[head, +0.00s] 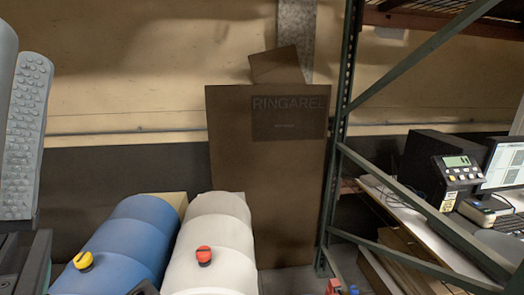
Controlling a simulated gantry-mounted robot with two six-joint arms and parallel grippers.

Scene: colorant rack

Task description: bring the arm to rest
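Part of my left gripper (28,135) shows large and close at the left edge, as a grey finger with a bumpy pad pointing up. A smooth dark grey part lies beside it, cut off by the frame edge, and I cannot tell the gap between the fingers. No object shows in it. My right gripper is not seen. A small dark tip at the bottom edge between the drums cannot be made out.
A blue drum (128,240) with a yellow tap (83,261) and a white drum (222,228) with a red tap (204,255) lie side by side. A brown panel (265,185) stands behind. Green rack posts (338,130) and a desk with a scale (458,180) are at right.

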